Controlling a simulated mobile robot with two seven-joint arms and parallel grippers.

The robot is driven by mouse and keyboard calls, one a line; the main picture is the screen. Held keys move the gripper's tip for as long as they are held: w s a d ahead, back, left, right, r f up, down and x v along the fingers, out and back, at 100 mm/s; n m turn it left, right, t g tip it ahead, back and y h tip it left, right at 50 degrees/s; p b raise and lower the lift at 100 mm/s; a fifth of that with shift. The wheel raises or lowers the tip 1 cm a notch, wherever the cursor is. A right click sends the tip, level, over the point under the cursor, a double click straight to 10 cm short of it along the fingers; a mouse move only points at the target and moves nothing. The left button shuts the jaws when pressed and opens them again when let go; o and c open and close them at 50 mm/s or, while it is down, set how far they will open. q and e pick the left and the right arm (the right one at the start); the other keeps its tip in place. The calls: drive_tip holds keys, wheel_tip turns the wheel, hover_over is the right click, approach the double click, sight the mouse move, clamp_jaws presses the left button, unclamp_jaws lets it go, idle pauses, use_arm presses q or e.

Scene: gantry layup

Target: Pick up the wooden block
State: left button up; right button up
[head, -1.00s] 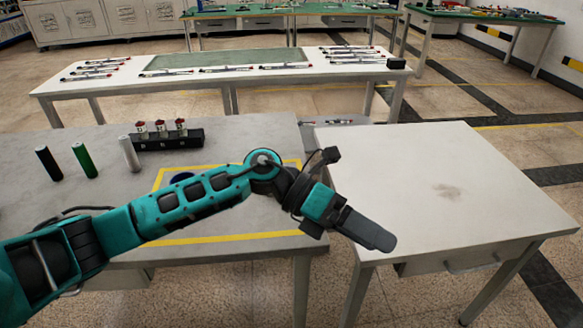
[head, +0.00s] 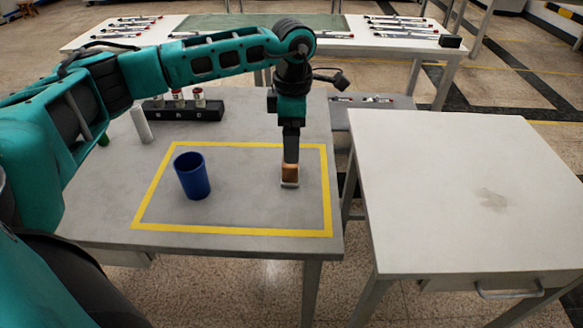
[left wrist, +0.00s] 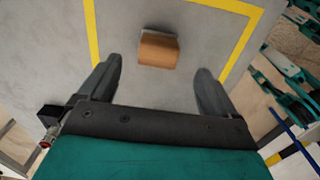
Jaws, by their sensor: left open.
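The wooden block (head: 289,173) stands on the grey table inside the yellow taped rectangle, right of the blue cup. In the left wrist view the orange-brown block (left wrist: 158,49) lies beyond the fingertips, roughly between their lines. My left gripper (head: 291,160) points down right over the block and hides part of it in the head view. In the wrist view its two fingers (left wrist: 157,82) are wide apart with nothing between them. The block looks apart from both fingers. My right gripper is not seen.
A blue cup (head: 192,176) stands inside the yellow tape (head: 230,232). A black rack (head: 182,112) with several small red-topped items, a white cylinder (head: 142,125) and a partly hidden green one are behind it. A bare white table (head: 450,180) stands to the right.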

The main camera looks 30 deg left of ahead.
use_arm(q)
drive_tip(key=f, duration=0.7)
drive_tip(key=shift+a+f, duration=0.1)
drive_tip(key=shift+a, duration=0.1)
drive_tip(key=shift+c, duration=0.3)
drive_tip(key=c, duration=1)
wheel_tip(320, 180, up, 20)
drive_tip(key=shift+r+p, duration=0.1)
drive_tip(key=shift+p, duration=0.45)
